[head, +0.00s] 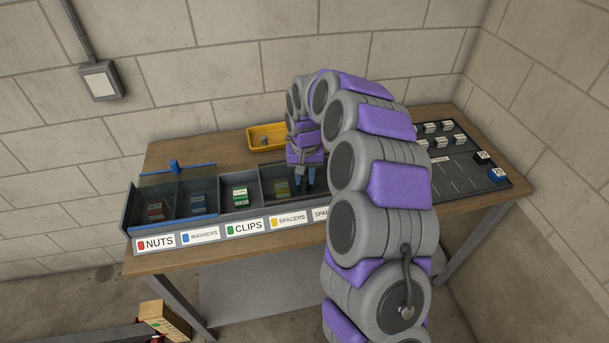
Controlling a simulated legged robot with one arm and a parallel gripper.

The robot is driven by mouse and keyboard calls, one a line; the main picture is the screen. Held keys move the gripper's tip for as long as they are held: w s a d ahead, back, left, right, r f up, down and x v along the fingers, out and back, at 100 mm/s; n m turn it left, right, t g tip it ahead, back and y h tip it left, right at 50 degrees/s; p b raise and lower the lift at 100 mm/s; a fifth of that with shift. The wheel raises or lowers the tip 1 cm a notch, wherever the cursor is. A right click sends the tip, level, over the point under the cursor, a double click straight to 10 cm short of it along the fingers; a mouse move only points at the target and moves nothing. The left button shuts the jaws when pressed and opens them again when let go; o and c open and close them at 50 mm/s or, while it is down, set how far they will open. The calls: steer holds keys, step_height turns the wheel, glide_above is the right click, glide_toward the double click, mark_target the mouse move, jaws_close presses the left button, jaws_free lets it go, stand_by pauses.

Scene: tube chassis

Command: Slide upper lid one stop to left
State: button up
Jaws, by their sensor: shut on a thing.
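A long dark tray (128,215) with several open-topped compartments lies along the bench front. A see-through lid with blue edges (190,219) covers the left compartments, behind the NUTS and WASHERS labels. A blue knob (175,166) stands at its back edge. My gripper (305,186) is low over the tray, right of the CLIPS compartment (240,203) and by the SPACERS compartment (265,190). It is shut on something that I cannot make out. My arm hides the tray's right part. Another lid there cannot be told clearly.
A yellow bin (258,134) stands behind the tray, close to my arm. A dark board (470,180) with several small labelled blocks lies at the bench's right. Bare wooden bench top (190,150) shows at the back left. A cardboard box (163,320) is low at the front left.

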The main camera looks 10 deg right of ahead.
jaws_close()
steer(key=a+p, duration=0.4)
steer(key=a, duration=0.9)
steer(key=shift+d, duration=0.15)
steer(key=o, duration=0.7)
jaws_free()
